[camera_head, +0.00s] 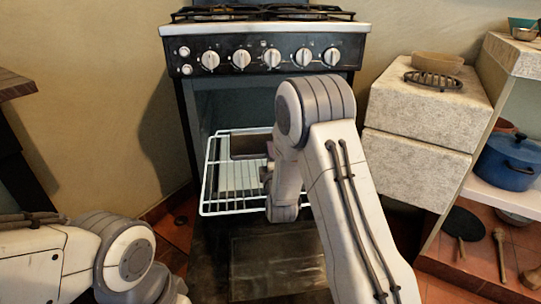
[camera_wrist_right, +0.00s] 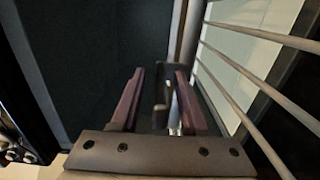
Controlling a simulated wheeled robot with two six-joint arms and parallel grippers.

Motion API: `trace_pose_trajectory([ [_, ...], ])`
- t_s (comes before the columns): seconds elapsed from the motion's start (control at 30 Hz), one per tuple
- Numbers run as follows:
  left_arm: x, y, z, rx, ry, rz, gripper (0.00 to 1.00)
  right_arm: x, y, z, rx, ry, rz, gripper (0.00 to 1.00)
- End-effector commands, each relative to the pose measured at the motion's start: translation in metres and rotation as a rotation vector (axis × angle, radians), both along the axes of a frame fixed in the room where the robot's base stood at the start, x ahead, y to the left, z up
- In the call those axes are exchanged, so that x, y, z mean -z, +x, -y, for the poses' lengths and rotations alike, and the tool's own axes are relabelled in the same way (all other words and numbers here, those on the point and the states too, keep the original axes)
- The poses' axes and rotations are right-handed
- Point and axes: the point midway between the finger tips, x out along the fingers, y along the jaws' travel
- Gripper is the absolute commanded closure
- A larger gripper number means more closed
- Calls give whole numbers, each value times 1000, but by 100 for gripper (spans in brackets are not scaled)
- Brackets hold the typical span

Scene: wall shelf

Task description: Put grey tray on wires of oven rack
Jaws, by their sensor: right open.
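The wire oven rack (camera_head: 207,180) is pulled out of the open oven, above its lowered door. A dark grey-brown tray-like piece (camera_head: 250,144) shows at the rear of the rack, partly hidden by my right arm; I take it for the grey tray. Whether it rests fully on the wires is unclear. My right gripper (camera_head: 265,174) is at the rack's right part, mostly hidden by its wrist. In the right wrist view, its reddish finger pads (camera_wrist_right: 157,103) are apart, and the rack wires (camera_wrist_right: 262,88) run close on the right. A small dark part shows between the fingers. My left gripper is out of view.
The stove front with knobs (camera_head: 271,57) stands above the oven opening. The lowered oven door (camera_head: 275,265) lies below the rack. A pale flat panel (camera_head: 238,177) shows under the wires. Stone-like blocks (camera_head: 425,115) and a shelf with a blue pot (camera_head: 508,162) stand right.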

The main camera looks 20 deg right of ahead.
Motion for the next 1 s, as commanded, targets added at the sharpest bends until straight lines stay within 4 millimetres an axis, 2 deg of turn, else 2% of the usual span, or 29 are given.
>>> trace_pose_trajectory([
  [0.1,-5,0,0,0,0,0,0,-6,0,0,0,0,1,55],
  [0.23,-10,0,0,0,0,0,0,-4,-17,-4,-1,0,-4,55],
  [0.57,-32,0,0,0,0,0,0,-7,-93,-21,-2,-1,-7,55],
  [0.6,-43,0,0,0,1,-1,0,-9,-93,-21,1,1,-8,55],
  [0.7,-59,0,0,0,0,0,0,-8,-99,-23,2,2,-8,55],
  [1.0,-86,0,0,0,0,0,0,-5,-114,-26,0,1,-3,55],
])
